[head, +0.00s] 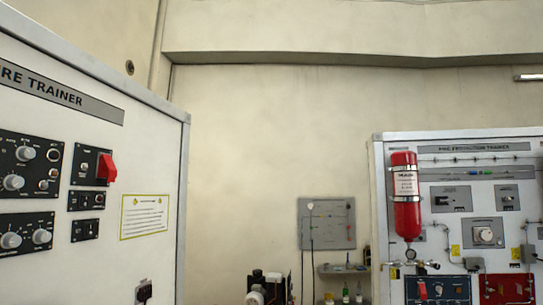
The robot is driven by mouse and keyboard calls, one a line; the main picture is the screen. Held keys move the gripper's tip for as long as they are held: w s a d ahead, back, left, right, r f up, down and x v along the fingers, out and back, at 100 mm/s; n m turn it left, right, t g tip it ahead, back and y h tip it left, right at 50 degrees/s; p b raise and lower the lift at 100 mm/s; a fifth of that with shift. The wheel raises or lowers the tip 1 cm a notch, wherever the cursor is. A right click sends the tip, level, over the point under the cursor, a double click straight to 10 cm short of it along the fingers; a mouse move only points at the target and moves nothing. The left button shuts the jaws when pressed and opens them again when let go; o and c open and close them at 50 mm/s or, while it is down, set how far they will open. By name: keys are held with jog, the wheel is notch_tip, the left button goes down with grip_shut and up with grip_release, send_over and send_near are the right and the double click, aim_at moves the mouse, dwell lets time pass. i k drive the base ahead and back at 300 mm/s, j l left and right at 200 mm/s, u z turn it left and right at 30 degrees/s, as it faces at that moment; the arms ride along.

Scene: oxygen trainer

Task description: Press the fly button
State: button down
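My gripper is not in view. I cannot pick out a fly button, since the small labels are too small to read. On the left stands a white trainer cabinet (150,155) with a sign (60,90) ending in "RE TRAINER". It carries black control panels (30,170) with round silver knobs. Beside them is a black switch panel (88,165) with a raised red switch cover (106,168). Two smaller black panels (86,200) (85,230) sit below it. A dark socket (143,292) is near the bottom edge.

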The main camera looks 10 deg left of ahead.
aim_at(53, 155)
jog(key=i+j, duration=0.25)
jog(key=i, duration=0.25)
jog(key=i+j, duration=0.2)
jog(key=i, duration=0.25)
